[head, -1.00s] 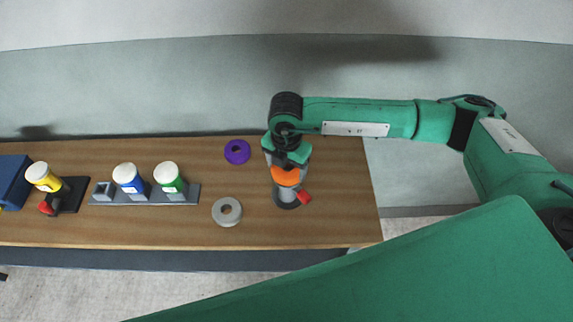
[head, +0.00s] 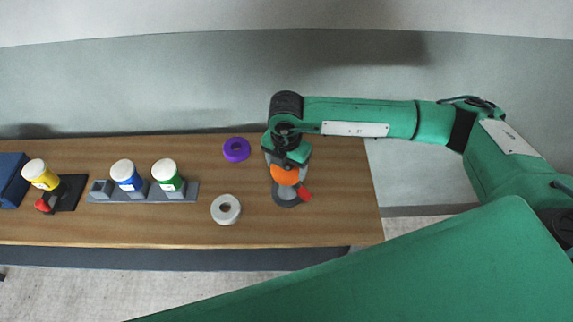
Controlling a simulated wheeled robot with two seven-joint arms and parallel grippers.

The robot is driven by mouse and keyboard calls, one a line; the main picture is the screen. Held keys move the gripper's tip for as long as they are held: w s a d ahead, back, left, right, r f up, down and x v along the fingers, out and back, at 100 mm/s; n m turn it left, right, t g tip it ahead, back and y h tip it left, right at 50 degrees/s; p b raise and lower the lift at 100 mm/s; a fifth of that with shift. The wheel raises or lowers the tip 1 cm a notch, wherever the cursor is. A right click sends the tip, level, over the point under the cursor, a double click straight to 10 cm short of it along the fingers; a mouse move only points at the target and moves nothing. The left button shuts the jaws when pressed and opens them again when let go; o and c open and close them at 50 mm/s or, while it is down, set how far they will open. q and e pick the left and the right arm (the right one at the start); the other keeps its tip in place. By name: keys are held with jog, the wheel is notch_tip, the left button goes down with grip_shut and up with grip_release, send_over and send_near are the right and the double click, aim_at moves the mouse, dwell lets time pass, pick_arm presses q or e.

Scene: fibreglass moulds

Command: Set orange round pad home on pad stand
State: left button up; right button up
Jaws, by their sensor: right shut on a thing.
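The orange round pad (head: 285,175) is in the head view, right of the middle of the bench. My right gripper (head: 286,164) comes down over it from above and is shut on it; the gripper hides its upper part. Just below the pad in the picture is a dark grey round stand (head: 286,195), with a red piece (head: 305,194) at its right side. I take this for the pad stand. I cannot tell whether the pad touches it. My left gripper is not in view.
A purple ring (head: 236,150) and a pale grey ring (head: 226,209) lie left of the stand. Farther left are a grey rack (head: 148,196) with blue and green jars, a yellow jar (head: 41,174) on a dark base, and a blue box (head: 12,180). The bench's right end (head: 345,200) is clear.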

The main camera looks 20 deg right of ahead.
jog(key=o, duration=0.7)
jog(key=shift+s+f, duration=0.15)
jog(key=shift+f, duration=0.15)
jog(key=shift+c, duration=0.2)
jog(key=o, duration=0.4)
jog(key=shift+w, duration=0.2)
notch_tip(320, 180, up, 14)
jog(key=b, duration=0.4)
jog(key=shift+f, duration=0.1)
